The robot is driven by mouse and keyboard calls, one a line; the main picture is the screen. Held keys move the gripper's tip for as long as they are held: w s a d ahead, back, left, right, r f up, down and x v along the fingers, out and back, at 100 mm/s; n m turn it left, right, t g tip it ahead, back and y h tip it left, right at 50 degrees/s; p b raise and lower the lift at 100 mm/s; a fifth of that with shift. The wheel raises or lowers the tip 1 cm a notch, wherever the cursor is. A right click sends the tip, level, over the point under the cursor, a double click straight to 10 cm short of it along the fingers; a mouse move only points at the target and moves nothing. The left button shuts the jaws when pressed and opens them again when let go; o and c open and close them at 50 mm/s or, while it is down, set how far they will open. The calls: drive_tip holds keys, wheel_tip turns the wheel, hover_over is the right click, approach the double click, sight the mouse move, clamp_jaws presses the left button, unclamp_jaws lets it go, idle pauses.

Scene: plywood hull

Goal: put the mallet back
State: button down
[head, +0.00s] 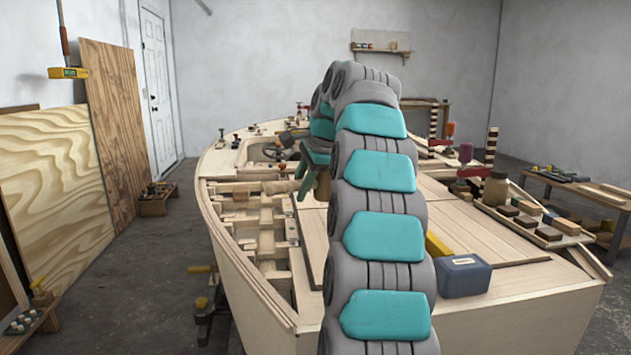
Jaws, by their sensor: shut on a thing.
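My gripper (309,184) is at the left of my arm, low over the middle of the boat hull, with its green fingers pointing down. It is shut on a wooden piece that looks like the mallet (280,187). A pale rounded end sticks out to the left of the fingers, and a browner part shows to their right. My arm hides some of it, and I cannot tell whether it touches the deck below.
The plywood hull (255,275) has open slotted framing (262,225) at left. A blue block (462,276) with a yellow bar sits on the deck at right. My arm hides the middle deck.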

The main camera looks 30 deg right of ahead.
drive_tip(key=shift+a+f, duration=0.1)
drive_tip(key=shift+f, duration=0.9)
wheel_tip(320, 180, down, 4)
drive_tip(key=b, duration=0.2)
drive_tip(key=shift+b, duration=0.4)
drive_tip(key=shift+f, duration=0.7)
drive_tip(key=shift+f, duration=0.1)
drive_tip(key=c, duration=0.5)
unclamp_jaws()
drive_tip(key=shift+f, duration=0.1)
drive_tip(key=v, duration=0.8)
